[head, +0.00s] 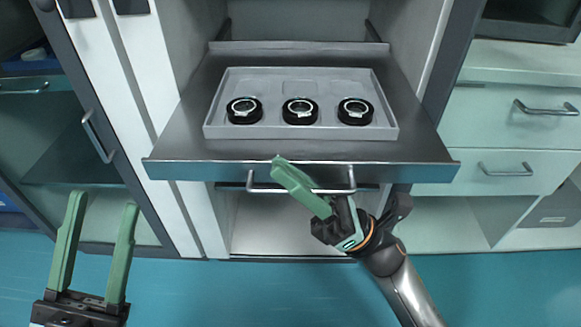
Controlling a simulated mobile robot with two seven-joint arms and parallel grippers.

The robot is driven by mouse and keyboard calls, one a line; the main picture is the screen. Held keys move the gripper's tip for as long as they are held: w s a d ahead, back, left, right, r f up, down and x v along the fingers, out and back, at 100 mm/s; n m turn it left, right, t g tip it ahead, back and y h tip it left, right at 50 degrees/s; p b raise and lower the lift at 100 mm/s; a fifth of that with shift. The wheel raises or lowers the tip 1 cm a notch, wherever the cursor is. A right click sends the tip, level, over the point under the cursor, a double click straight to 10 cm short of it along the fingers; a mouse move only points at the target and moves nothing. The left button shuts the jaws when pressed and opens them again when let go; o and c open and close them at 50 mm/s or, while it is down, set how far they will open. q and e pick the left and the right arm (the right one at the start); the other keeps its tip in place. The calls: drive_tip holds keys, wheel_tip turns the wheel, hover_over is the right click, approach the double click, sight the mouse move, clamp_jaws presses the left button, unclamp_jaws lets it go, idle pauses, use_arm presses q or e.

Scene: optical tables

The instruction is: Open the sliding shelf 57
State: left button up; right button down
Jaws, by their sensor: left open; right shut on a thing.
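The sliding shelf (420,152) is a dark metal board in the middle of the head view, and it stands out past the front of its cabinet. A silver bar handle (262,188) hangs under its front edge. My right gripper (312,182) is at the right part of this handle and shut on it; its green fingers partly cover the bar. My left gripper (97,225) is at the lower left, open and empty, apart from the shelf.
A grey tray (300,133) on the shelf holds three black ring-shaped parts (300,111). A glass-fronted cabinet with a handle (97,136) is at left. Drawers with handles (505,169) are at right. The teal floor (200,295) in front is clear.

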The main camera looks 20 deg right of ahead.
drive_tip(key=shift+s, duration=0.15)
drive_tip(key=c, duration=1.2)
unclamp_jaws()
drive_tip(key=v, duration=1.2)
drive_tip(key=shift+d+f, duration=0.2)
